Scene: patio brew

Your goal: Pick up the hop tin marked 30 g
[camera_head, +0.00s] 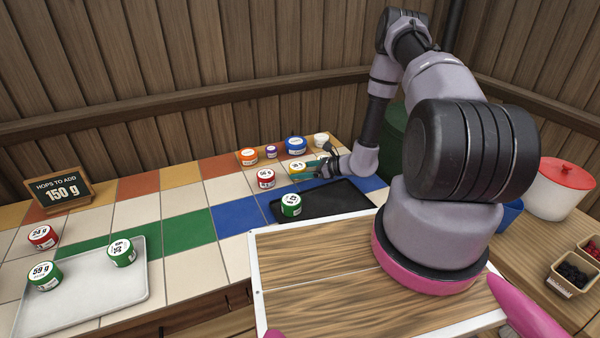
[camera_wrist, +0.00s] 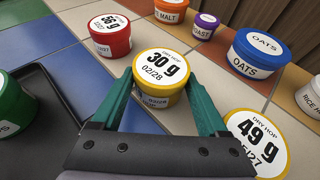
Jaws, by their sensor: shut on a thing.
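The hop tin marked 30 g (camera_wrist: 160,68) is a yellow tub with a white lid reading "DRY HOP 30 g 02/28", upright in the wrist view. My gripper (camera_wrist: 162,88) is shut on it, one teal finger on each side. The tin appears at tile level; I cannot tell if it touches the tiles. In the head view the yellow tin (camera_head: 297,168) shows at the tips of my gripper (camera_head: 309,171). A second yellow tin, marked 49 g (camera_wrist: 258,142), stands close by my right finger in the wrist view, partly cut off.
A red tin (camera_head: 265,179) and a green tin (camera_head: 291,205) stand near; the green one is at the dark tray (camera_head: 335,202). Orange, purple and blue (camera_head: 295,146) tubs stand behind. A grey tray (camera_head: 85,302) holds green tins at left. A sign (camera_head: 58,191) reads 150 g.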

